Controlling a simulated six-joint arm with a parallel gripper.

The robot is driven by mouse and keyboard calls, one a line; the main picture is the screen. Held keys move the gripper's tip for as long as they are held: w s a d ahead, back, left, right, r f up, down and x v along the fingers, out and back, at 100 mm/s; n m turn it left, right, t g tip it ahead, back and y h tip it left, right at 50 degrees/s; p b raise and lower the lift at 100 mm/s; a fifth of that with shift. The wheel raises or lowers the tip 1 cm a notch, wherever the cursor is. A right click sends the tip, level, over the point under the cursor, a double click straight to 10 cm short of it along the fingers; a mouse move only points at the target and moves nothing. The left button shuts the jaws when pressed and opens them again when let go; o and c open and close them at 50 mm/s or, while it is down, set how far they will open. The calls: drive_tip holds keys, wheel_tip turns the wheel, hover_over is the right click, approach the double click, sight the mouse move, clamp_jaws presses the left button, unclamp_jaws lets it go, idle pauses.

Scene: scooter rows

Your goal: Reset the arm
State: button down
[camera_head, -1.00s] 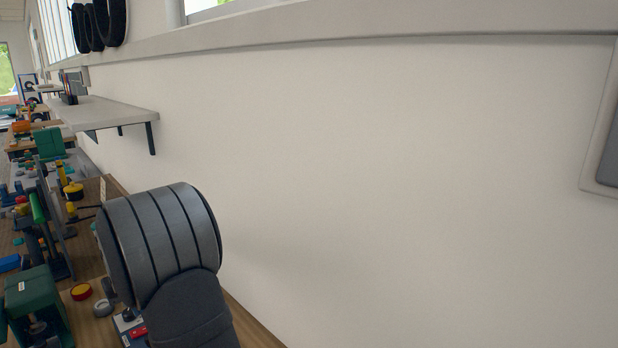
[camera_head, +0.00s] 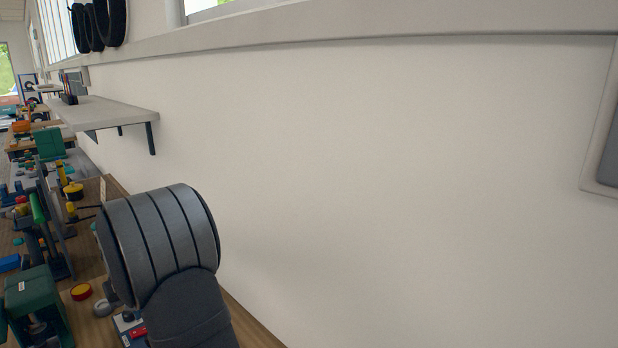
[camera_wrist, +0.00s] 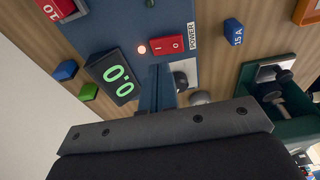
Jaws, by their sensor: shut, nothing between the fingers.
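My gripper (camera_wrist: 172,125) shows in the wrist view as a wide dark grey bar with bolts and a black part below it. It is shut and empty. It is in front of a blue bench unit with a green "0.0" display (camera_wrist: 118,76) and a red power switch (camera_wrist: 169,44). In the head view my arm's grey banded joint and dark link stand at the lower left, and my gripper is not visible there.
A wooden bench at the left holds a green box (camera_head: 38,306), a red and yellow round part (camera_head: 81,291) and several small parts. A grey wall shelf (camera_head: 105,113) juts out above it.

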wheel_tip(320, 180, down, 4)
drive_tip(key=shift+r, duration=0.3)
drive_tip(key=shift+r, duration=4)
drive_tip(key=s+d+r+n+g+h, duration=0.1)
drive_tip(key=s+d+r+n, duration=0.1)
drive_tip(key=d+n, duration=0.4)
drive_tip(key=shift+s+d+r+n, duration=0.2)
drive_tip(key=shift+d+r+n, duration=0.2)
drive_tip(key=shift+d+r, duration=0.5)
